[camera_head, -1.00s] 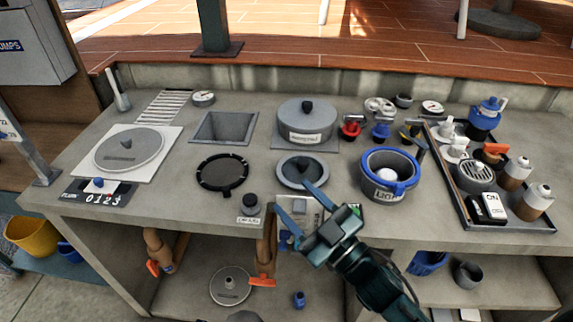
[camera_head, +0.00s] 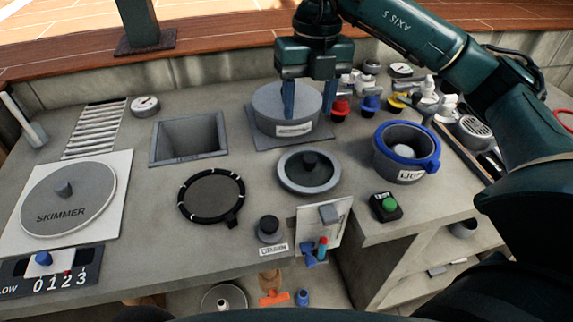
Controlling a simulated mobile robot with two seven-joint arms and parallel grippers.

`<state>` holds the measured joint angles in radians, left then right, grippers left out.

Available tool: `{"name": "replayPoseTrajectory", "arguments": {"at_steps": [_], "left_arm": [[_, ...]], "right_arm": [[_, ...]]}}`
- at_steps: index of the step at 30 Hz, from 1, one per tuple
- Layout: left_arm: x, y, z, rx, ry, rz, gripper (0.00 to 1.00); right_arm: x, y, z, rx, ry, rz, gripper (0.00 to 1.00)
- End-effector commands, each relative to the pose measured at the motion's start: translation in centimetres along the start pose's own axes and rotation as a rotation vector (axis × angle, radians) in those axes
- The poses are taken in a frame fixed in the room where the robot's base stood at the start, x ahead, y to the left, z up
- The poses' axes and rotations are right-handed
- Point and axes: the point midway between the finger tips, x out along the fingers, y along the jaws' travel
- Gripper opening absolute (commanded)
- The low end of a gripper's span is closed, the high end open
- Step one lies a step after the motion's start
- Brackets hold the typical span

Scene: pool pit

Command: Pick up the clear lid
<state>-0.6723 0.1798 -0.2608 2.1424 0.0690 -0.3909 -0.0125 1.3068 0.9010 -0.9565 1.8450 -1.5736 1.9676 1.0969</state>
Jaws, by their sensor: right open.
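My right gripper (camera_head: 308,113) comes in from above and right and points down at the grey lidded pot (camera_head: 289,130), its jaws open. Its two blue fingers stand apart in front of the pot's top; whether they touch it I cannot tell. The gripper hides the knob on top of that pot. Just in front lies a grey round lid (camera_head: 291,181) with a dark knob, in a pale ring. No lid looks plainly transparent, so I cannot tell for sure which is the clear lid. My left gripper is out of view.
A blue-rimmed pot (camera_head: 436,163) stands to the right, with small valves (camera_head: 340,108) behind it. A square basin (camera_head: 187,155), a black mesh ring (camera_head: 239,188) and the skimmer cover (camera_head: 100,205) lie to the left. A green button box (camera_head: 389,204) sits near the front edge.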

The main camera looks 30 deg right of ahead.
Motion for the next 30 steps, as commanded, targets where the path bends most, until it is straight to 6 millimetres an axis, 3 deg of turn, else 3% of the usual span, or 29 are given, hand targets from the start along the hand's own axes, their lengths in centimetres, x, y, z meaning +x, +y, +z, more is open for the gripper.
{"name": "replayPoseTrajectory", "arguments": {"at_steps": [4, 12, 23, 30], "left_arm": [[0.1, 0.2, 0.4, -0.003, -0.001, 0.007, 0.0], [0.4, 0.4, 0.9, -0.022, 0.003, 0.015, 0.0], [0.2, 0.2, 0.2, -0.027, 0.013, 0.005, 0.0], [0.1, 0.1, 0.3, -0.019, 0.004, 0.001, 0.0]], "right_arm": [[-0.2, -1.5, 0.4, 0.046, -0.028, -0.058, 0.52], [4.7, -1.7, 0.4, 0.044, -0.024, -0.057, 0.52], [7.9, -1.8, 0.4, 0.042, -0.025, -0.056, 0.52], [11.4, -1.8, 0.1, 0.043, -0.025, -0.055, 0.52]]}}
